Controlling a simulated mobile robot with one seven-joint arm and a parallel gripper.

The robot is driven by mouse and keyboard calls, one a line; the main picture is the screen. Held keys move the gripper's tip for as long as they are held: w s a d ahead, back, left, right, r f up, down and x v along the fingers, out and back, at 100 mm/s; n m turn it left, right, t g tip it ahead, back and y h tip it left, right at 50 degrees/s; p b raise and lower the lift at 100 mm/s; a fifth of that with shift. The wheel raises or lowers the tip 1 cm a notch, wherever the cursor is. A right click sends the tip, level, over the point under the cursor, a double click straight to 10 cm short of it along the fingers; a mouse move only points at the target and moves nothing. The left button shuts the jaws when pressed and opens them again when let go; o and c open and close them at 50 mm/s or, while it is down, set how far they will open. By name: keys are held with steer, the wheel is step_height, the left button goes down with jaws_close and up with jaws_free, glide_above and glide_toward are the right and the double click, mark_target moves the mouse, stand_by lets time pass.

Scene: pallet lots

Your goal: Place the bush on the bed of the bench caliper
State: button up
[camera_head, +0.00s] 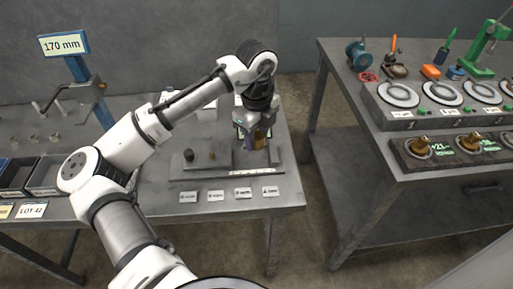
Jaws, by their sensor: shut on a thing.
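My gripper (254,143) is over the right part of the left bench, pointing down. It is shut on a small brown-bronze piece, which looks like the bush (259,141); the fingers hide part of it. Below is a low grey plate with a long front strip, which appears to be the bench caliper (207,172). The gripper is over its right part. I cannot tell whether the bush touches the bed. A dark round piece (188,155) and a small brass-coloured piece (212,155) are on the plate's left part.
Several label cards (215,196) lie along the bench's front. A blue stand with a "170 mm" sign (63,45) and dark trays (43,176) are at left. A gap separates the right bench, which carries round grey dishes (398,95) and a dark rack (398,148) of brass pieces.

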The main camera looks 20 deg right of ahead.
mark_target(257, 158)
steer(key=shift+f, duration=2.55)
steer(key=shift+f, duration=0.2)
steer(key=o, duration=0.8)
step_height(257, 158, up, 12)
steer(key=shift+r+b, duration=0.2)
steer(key=shift+b, duration=0.25)
